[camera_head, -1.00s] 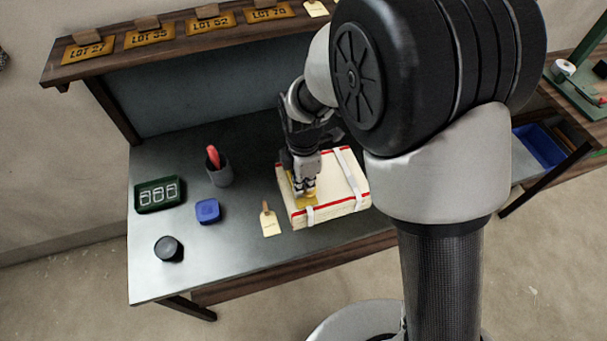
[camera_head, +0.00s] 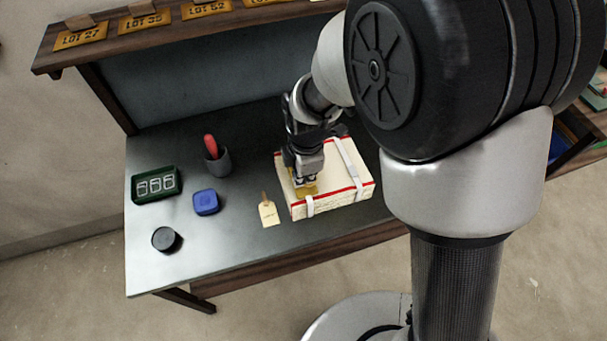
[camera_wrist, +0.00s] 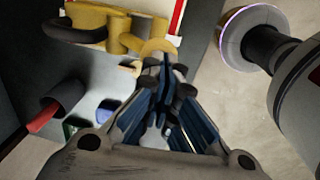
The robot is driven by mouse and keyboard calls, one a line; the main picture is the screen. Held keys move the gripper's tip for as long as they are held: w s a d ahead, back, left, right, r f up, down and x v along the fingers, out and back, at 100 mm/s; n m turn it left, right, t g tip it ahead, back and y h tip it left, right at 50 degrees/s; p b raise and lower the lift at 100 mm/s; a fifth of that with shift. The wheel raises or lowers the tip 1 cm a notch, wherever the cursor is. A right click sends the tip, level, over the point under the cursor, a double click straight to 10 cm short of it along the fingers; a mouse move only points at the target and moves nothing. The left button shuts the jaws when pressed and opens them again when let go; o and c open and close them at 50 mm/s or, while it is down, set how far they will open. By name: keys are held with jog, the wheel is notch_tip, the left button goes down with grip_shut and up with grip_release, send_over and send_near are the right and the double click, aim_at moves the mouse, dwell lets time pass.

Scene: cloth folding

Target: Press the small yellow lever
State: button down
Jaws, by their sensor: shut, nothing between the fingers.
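The small yellow lever seems to be part of a yellow fitting on top of a cream, red-edged bundle (camera_head: 330,182) with pale straps. In the head view, yellow (camera_head: 306,191) shows just below my gripper (camera_head: 304,181). In the wrist view, the yellow fitting (camera_wrist: 117,32) has a dark loop at its left and a curved yellow tab (camera_wrist: 158,47) at its right. My gripper (camera_wrist: 165,62) is shut and empty, with its fingertips overlapping the tab in the picture. I cannot tell whether they touch it. The fingers hide part of the fitting.
A cream tag (camera_head: 268,213) lies left of the bundle. Further left are a blue block (camera_head: 206,202), a grey cup (camera_head: 219,164) with a red item, a green tray (camera_head: 154,185) and a black round piece (camera_head: 166,240). A shelf with lot labels runs along the back.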

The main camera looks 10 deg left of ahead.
jog(key=shift+s+f, duration=0.1)
jog(key=shift+f, duration=0.05)
jog(key=shift+t+y, duration=0.5)
jog(key=shift+t, duration=0.4)
jog(key=f+b, duration=0.1)
jog(key=s+d+f+b, duration=0.1)
jog(key=b, duration=0.1)
jog(key=s+f+b, duration=0.1)
jog(key=shift+s+d+f+b, duration=0.1)
jog(key=shift+d+f+b, duration=0.1)
jog(key=shift+f+b, duration=0.15)
jog(key=shift+r, duration=0.15)
jog(key=shift+r+p, duration=0.65)
jog(key=shift+r, duration=0.1)
jog(key=p+v, duration=0.6)
jog(key=v, duration=0.8)
